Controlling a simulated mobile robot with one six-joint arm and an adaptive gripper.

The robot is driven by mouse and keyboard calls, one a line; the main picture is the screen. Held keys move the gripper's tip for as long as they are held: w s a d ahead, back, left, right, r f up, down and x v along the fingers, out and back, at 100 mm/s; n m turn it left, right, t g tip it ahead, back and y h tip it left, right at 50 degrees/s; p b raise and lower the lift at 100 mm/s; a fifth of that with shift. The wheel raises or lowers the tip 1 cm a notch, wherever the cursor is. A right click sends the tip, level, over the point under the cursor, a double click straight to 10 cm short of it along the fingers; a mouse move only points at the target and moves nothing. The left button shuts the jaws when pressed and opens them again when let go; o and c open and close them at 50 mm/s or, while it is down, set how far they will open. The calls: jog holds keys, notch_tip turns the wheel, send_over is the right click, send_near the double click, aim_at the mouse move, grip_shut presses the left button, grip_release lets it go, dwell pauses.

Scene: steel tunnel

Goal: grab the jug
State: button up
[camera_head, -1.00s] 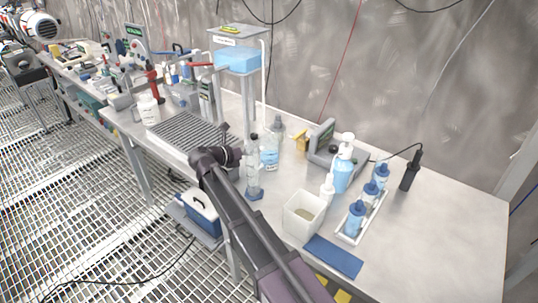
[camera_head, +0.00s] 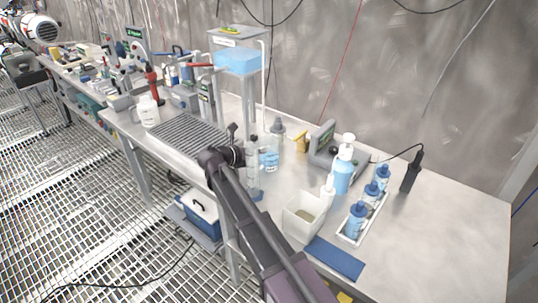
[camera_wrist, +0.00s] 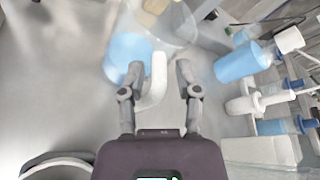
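In the wrist view, the jug is a clear vessel with blue liquid (camera_wrist: 127,55) and a pale upright handle (camera_wrist: 157,82). My gripper (camera_wrist: 158,68) is open, with one finger on each side of the handle. The handle stands between the fingers, and I cannot tell whether either finger touches it. In the head view, a clear vessel with blue liquid (camera_head: 270,158), which seems to be the jug, stands behind a tall clear cylinder (camera_head: 253,165). My gripper also shows there (camera_head: 233,133), partly hidden by my wrist.
Blue-liquid pump bottle (camera_head: 343,172), white open box (camera_head: 300,217), blue mat (camera_head: 334,258) and a rack of blue-capped bottles (camera_head: 350,239) stand to the right. A grey grated tray (camera_head: 185,132) lies left. The bench's right end is clear.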

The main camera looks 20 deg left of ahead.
grip_shut()
jog(key=shift+r, duration=0.2)
notch_tip(320, 180, up, 18)
jog(key=p, duration=1.8)
jog(key=shift+f, duration=0.2)
